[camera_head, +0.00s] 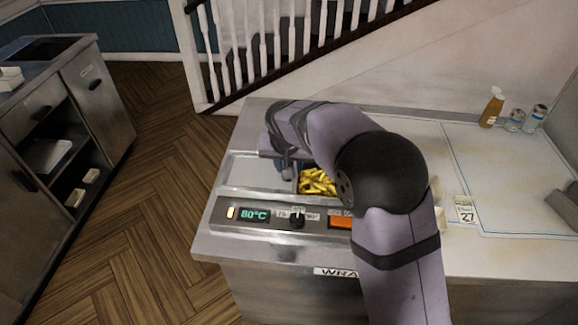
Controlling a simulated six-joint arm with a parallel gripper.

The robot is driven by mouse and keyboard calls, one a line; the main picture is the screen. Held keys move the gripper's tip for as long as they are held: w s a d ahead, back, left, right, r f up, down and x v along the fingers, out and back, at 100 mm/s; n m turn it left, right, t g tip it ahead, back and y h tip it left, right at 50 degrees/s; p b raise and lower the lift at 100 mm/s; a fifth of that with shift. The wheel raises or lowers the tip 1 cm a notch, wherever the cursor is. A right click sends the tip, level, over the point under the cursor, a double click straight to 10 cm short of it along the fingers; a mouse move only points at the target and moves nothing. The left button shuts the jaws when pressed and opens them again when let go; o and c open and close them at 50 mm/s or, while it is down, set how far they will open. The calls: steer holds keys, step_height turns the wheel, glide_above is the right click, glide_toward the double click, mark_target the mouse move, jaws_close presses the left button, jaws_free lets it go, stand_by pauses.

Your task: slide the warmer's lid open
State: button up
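The warmer (262,192) is set into the metal counter, with a front panel (258,230) that reads 80°C. Its flat grey lid (252,170) covers the left part. Right of the lid, the well is uncovered and golden fries (317,182) show in it. How far the opening runs to the right is hidden behind my arm. My gripper (284,166) points down at the lid's right end, just left of the fries. Its fingertips are small and partly hidden, so I cannot tell whether they are open or touch the lid.
A knob (297,219) and an orange switch (341,223) sit on the front panel. A card marked 27 (465,209) stands right of my arm. A separate cabinet (92,95) is at left.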

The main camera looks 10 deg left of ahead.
steer(key=b+v, duration=0.2)
steer(key=v, duration=0.5)
stand_by(0.5)
steer(key=s+d+f, duration=0.2)
steer(key=s+d, duration=0.1)
steer(key=d, duration=0.1)
steer(key=s+d+f+g, duration=0.1)
steer(key=s+d+f, duration=0.1)
steer(key=s+d, duration=0.2)
steer(key=s+d+f+g, duration=0.1)
steer(key=s+d+f, duration=0.1)
steer(key=d, duration=0.4)
steer(key=shift+s+d, duration=0.25)
steer(key=shift+s, duration=0.5)
steer(key=shift+g, duration=0.6)
steer(key=s+d+f, duration=0.1)
steer(key=s, duration=0.1)
steer(key=s+d+f, duration=0.1)
steer(key=s+d, duration=0.2)
steer(key=s, duration=0.2)
steer(key=shift+d+f, duration=0.2)
steer(key=shift+f, duration=0.2)
steer(key=s+d+f+g, duration=0.1)
steer(key=s+d+f, duration=0.1)
steer(key=s, duration=0.6)
steer(key=shift+s+d+f, duration=0.3)
steer(key=shift+d+f, duration=0.1)
steer(key=shift+f, duration=0.25)
